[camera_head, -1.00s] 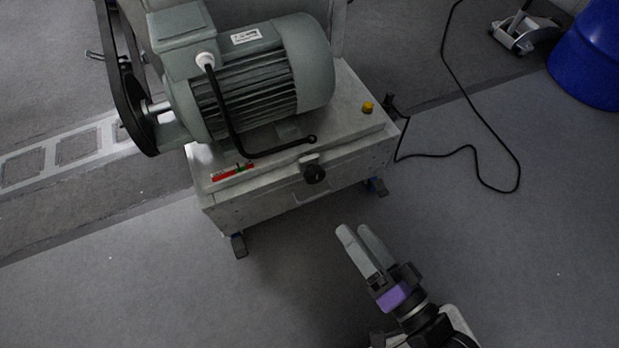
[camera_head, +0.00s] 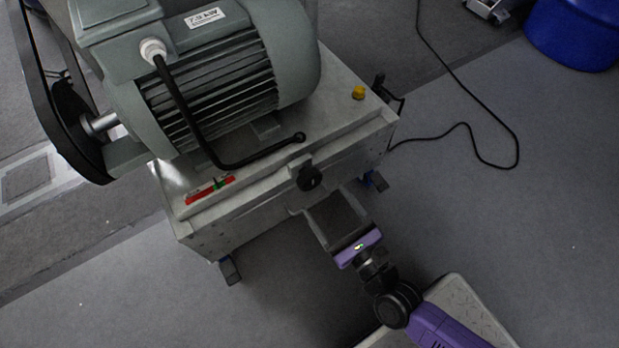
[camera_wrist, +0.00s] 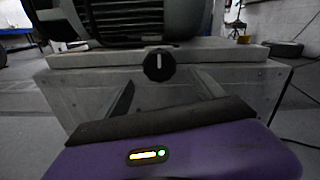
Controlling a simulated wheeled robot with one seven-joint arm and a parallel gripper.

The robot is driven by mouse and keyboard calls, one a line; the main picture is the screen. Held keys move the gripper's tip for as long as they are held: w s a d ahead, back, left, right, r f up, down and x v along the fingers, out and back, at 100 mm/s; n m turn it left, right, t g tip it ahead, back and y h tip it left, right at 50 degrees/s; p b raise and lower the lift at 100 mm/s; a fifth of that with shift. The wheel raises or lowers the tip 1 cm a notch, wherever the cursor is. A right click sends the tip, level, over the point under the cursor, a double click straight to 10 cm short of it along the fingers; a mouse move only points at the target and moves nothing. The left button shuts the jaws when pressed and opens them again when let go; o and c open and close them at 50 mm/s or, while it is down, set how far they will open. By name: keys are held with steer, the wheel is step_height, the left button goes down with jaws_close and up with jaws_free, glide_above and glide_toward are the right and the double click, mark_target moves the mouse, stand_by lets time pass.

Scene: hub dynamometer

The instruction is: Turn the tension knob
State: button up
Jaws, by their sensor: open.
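The tension knob (camera_head: 309,178) is a black round knob on the front edge of the grey machine base. In the wrist view the knob (camera_wrist: 159,65) faces me, with a pale upright mark on it. My gripper (camera_head: 326,199) is open and empty, just in front of and below the knob in the head view. In the wrist view its two fingers (camera_wrist: 166,90) point toward the base, one to each side of the knob's line. They look apart from the knob, though the exact gap is hard to tell.
A large grey-green motor (camera_head: 208,75) sits on the machine base (camera_head: 262,204), with a black cable (camera_head: 190,112) on it. A yellow button (camera_head: 358,92) and a red-and-green scale (camera_head: 211,189) are on top. A blue drum (camera_head: 575,32) stands far right; floor on the right is mostly clear.

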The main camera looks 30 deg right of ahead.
mark_target(313, 185)
steer(key=w+b, duration=0.1)
steer(key=w, duration=0.6)
steer(key=shift+w+b, duration=0.15)
steer(key=shift+b, duration=0.15)
steer(key=c, duration=1.4)
steer(key=shift+n, duration=0.5)
